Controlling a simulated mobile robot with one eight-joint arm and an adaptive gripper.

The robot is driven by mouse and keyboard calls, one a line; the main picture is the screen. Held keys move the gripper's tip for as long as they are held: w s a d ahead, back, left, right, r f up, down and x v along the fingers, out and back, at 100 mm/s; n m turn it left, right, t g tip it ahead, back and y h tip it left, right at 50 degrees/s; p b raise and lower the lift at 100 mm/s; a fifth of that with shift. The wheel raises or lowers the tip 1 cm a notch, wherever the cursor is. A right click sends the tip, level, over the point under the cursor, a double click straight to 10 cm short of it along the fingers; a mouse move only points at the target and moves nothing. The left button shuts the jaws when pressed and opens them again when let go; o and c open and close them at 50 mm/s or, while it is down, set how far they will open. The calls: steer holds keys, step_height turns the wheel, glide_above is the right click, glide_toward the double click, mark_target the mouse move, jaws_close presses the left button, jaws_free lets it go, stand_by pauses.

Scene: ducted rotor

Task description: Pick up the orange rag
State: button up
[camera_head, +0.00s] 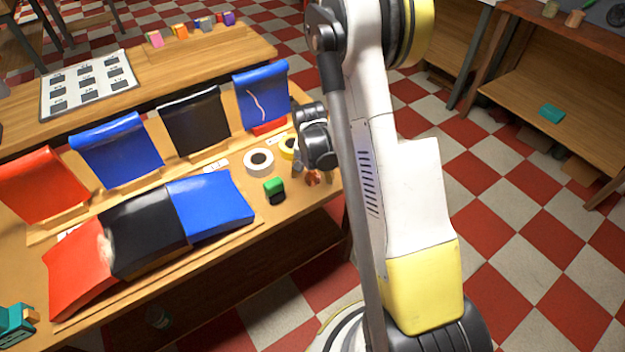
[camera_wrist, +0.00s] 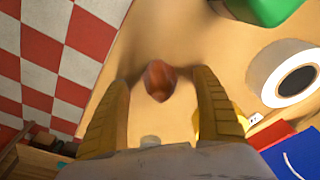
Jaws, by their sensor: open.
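A small crumpled orange-brown piece, which looks like the orange rag (camera_head: 313,179), lies on the wooden table near its right end. In the wrist view the rag (camera_wrist: 158,82) shows between my two yellowish fingers, with gaps on both sides. My gripper (camera_head: 311,170) points down over it from above and partly hides it in the head view. In the wrist view my gripper (camera_wrist: 161,80) is open, its fingers apart on either side of the rag. I cannot tell how far the fingertips are above the table.
A white tape roll (camera_head: 258,162), a yellow roll (camera_head: 288,146) and a green-and-black item (camera_head: 274,190) sit close by on the left. Red, black and blue draped pieces cover much of the table (camera_head: 300,215). The table's edge is close on the right.

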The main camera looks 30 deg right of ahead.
mark_target(315, 171)
steer(key=shift+r, duration=0.1)
steer(key=c, duration=1.4)
steer(key=shift+o, duration=0.2)
steer(key=shift+r+p, duration=0.35)
steer(key=shift+r, duration=0.15)
steer(key=r, duration=0.1)
steer(key=r+p, duration=0.2)
steer(key=r, duration=0.1)
steer(key=shift+s+d, duration=0.25)
steer(key=shift+s, duration=0.1)
steer(key=s+d+r+p, duration=0.1)
steer(key=s+d+r, duration=0.1)
steer(key=s, duration=0.1)
steer(key=s+d+r+p, duration=0.1)
steer(key=s+r, duration=0.1)
steer(key=s, duration=0.1)
steer(key=s+d+r+p, duration=0.1)
steer(key=s+d+r, duration=0.1)
steer(key=s, duration=0.1)
steer(key=shift+s+d, duration=0.2)
steer(key=shift+d, duration=0.1)
steer(key=shift+o, duration=0.4)
steer(key=shift+c, duration=1)
